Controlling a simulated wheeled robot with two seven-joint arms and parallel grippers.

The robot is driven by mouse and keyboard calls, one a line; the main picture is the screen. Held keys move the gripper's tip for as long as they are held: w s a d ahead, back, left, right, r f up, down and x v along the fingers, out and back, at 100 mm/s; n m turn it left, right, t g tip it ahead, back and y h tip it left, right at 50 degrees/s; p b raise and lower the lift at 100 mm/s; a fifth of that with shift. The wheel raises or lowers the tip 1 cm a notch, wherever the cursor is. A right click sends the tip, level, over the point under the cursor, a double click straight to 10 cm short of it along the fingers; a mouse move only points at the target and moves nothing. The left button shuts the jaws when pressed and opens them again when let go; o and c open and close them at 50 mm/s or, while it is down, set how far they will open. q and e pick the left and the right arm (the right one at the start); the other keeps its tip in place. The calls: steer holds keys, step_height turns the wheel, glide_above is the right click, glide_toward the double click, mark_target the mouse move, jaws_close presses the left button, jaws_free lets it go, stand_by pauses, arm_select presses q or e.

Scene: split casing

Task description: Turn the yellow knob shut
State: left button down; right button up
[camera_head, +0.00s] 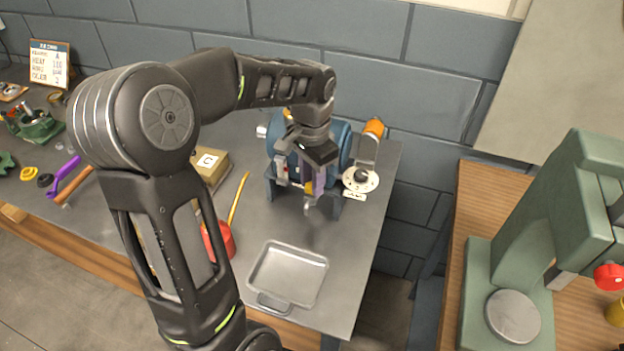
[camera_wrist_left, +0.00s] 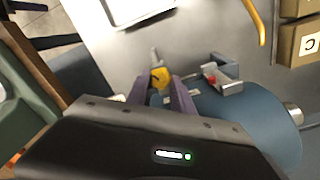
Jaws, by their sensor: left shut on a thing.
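The yellow knob (camera_wrist_left: 160,78) sits on the front of the blue casing (camera_wrist_left: 245,120), with a short grey piece sticking out beyond it. My left gripper (camera_wrist_left: 158,88) has its purple fingers shut on the knob, one on each side. In the head view the casing (camera_head: 342,140) stands at the back right of the grey bench. My left gripper (camera_head: 308,188) reaches down in front of it there, and only a small part of the knob (camera_head: 309,187) shows by the fingers. My right gripper is not in view.
A grey clamp with a red part (camera_wrist_left: 211,79) is beside the knob. An orange-capped cylinder (camera_head: 374,128) and white dial (camera_head: 361,180) are right of the casing. An empty metal tray (camera_head: 322,282), red oil can (camera_head: 226,240) and box marked C (camera_head: 218,172) are nearby.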

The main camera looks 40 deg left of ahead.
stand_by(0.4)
arm_select(q)
steer(key=c, duration=1.1)
jaws_free()
